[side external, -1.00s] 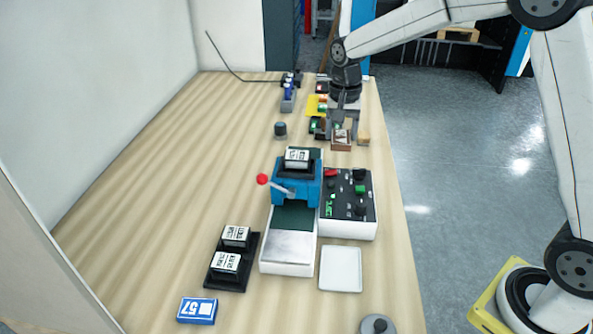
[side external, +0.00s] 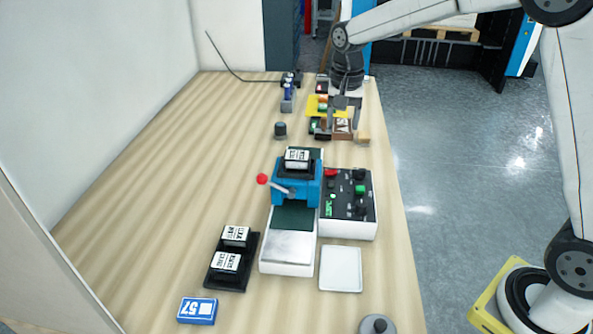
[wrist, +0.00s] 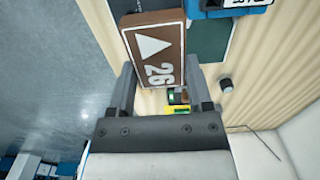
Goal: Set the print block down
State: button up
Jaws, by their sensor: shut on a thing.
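The print block looks like the brown block with a white 26 and triangle (wrist: 155,50) in the wrist view. My gripper (wrist: 157,83) is shut on it, one finger on each side. In the side view the brown block (side external: 343,127) shows small between the fingers of my gripper (side external: 345,120), at the far right of the table. It is beside the yellow and dark items. I cannot tell whether its underside touches the table.
A blue press (side external: 297,184) with a red-knobbed lever stands mid-table, a control box (side external: 348,203) on its right. A small wooden block (side external: 362,138) sits close by my gripper. A dark knob (side external: 280,130) stands left.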

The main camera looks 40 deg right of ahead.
notch_tip(320, 180, up, 2)
jog(key=shift+r, duration=0.25)
jog(key=s+a, duration=1.4)
jog(key=s, duration=0.2)
notch_tip(320, 180, down, 14)
jog(key=shift+w+d, duration=0.2)
jog(key=shift+d, duration=0.1)
jog(key=shift+f, duration=0.15)
send_over(340, 263)
jog(key=shift+f, duration=2.1)
jog(key=shift+f, duration=1.75)
jog(key=shift+f, duration=0.15)
